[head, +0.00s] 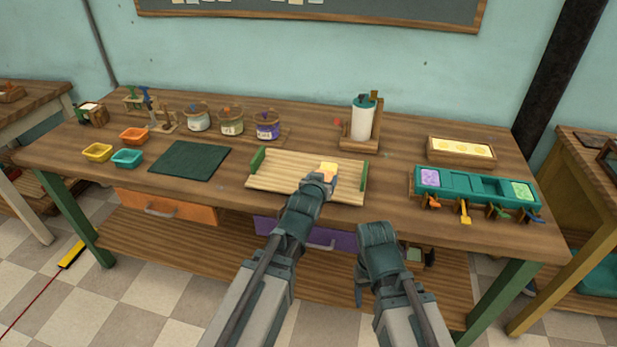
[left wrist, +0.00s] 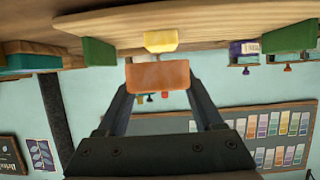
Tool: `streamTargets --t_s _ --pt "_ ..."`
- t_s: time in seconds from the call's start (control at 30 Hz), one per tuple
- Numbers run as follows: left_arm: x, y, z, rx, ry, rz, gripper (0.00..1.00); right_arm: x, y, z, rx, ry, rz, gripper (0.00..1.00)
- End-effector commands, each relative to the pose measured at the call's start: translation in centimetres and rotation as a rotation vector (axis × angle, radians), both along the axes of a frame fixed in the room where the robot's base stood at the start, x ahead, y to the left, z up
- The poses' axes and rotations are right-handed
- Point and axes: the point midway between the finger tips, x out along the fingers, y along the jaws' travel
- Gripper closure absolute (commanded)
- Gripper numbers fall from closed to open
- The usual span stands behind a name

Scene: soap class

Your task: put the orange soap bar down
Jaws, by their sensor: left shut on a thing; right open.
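The orange soap bar (left wrist: 158,76) is between the fingertips of my left gripper (left wrist: 158,80), which is shut on it. In the head view my left gripper (head: 322,180) is over the slatted wooden rack (head: 275,173) with green ends, right of its middle. A yellow soap bar (left wrist: 160,41) sits on the rack right by the orange bar; it also shows in the head view (head: 328,167). I cannot tell whether the two bars touch. In the head view the gripper mostly hides the orange bar. My right gripper (head: 376,238) is open and empty in front of the table.
A dark green mat (head: 187,161) lies left of the rack, with small coloured trays (head: 127,158) beyond it. Labelled pots (head: 232,121) and a white bottle (head: 362,119) stand behind. A green mould holder (head: 475,186) and a wooden box (head: 461,151) are at the right.

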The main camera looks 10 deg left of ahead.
Motion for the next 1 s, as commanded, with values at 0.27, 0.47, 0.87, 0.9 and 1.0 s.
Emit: streamTargets --t_s 0.27,0.47,0.87,0.9,1.0 --pt "1.7 1.9 -0.3 -0.002 -0.001 0.016 0.92 0.0 0.0 -0.3 0.0 0.0 0.0 0.35" --pt "5.4 5.6 -0.8 -0.003 -0.002 0.016 0.92 0.0 0.0 -0.8 0.0 0.0 0.0 0.35" --pt "10.8 11.5 -1.5 0.0 -0.001 0.013 0.92 0.0 0.0 -1.5 0.0 0.0 0.0 0.35" --pt "11.0 11.7 -1.5 0.0 -0.001 0.012 0.92 0.0 0.0 -1.5 0.0 0.0 0.0 0.35" --pt "11.2 12.0 -1.5 0.0 -0.002 0.011 0.92 0.0 0.0 -1.6 0.0 0.0 0.0 0.35"
